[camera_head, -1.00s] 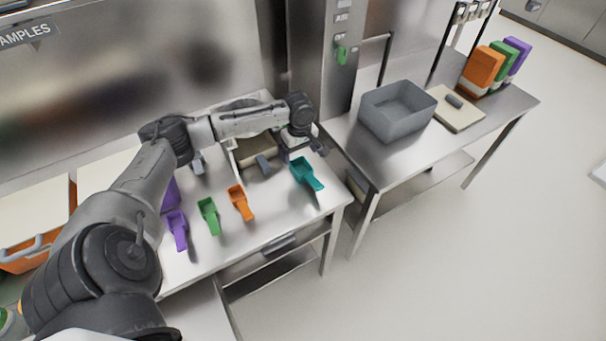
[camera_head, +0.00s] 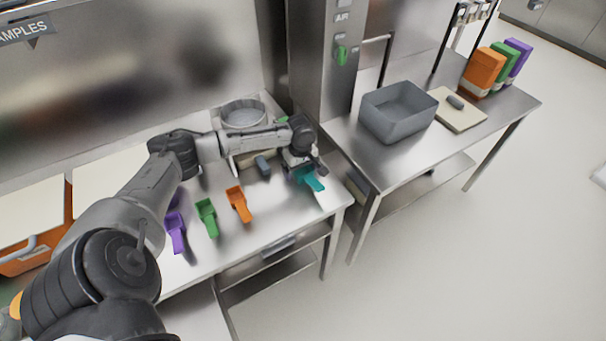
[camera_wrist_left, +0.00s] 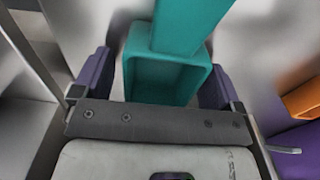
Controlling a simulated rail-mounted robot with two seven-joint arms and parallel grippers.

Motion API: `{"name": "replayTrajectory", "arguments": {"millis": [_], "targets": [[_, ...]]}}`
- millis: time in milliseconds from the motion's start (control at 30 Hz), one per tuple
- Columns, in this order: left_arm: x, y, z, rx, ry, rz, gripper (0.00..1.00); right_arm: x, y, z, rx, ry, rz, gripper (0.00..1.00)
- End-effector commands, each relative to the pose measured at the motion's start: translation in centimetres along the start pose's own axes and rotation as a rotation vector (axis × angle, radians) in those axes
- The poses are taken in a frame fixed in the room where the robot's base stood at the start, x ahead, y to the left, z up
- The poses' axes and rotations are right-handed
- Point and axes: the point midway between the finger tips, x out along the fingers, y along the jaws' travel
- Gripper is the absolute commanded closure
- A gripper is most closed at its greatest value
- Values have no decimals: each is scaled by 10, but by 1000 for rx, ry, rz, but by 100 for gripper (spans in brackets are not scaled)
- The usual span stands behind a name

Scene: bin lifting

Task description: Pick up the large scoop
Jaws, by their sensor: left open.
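The teal scoop (camera_head: 313,180), the largest-looking of the loose scoops, lies near the right end of the steel table. My left gripper (camera_head: 299,163) is over its bowl end and hides part of the bowl; the handle points to the lower right. In the left wrist view the teal scoop (camera_wrist_left: 165,78) lies between the two purple-grey fingers of the open gripper, one on each side of the bowl. Small gaps seem to show beside the bowl. My right gripper is in neither view.
An orange scoop (camera_head: 239,204), a green scoop (camera_head: 207,217) and a purple scoop (camera_head: 176,233) lie left of the teal one. A round metal pot (camera_head: 244,113) stands behind my arm. A grey bin (camera_head: 398,110) sits on the right table.

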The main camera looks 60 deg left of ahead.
Motion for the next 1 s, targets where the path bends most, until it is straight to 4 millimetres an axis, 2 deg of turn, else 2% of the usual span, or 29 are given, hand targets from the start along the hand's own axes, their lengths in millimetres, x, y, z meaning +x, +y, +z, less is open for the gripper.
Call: {"name": "replayTrajectory", "arguments": {"millis": [133, 667, 1000], "targets": [[-1, 0, 0, 0, 0, 0, 10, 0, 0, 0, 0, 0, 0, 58], [-1, 0, 0, 1, 1, 0, 61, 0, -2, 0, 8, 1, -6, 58], [-5, 0, 0, 0, 1, 1, 63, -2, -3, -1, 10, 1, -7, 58]]}}
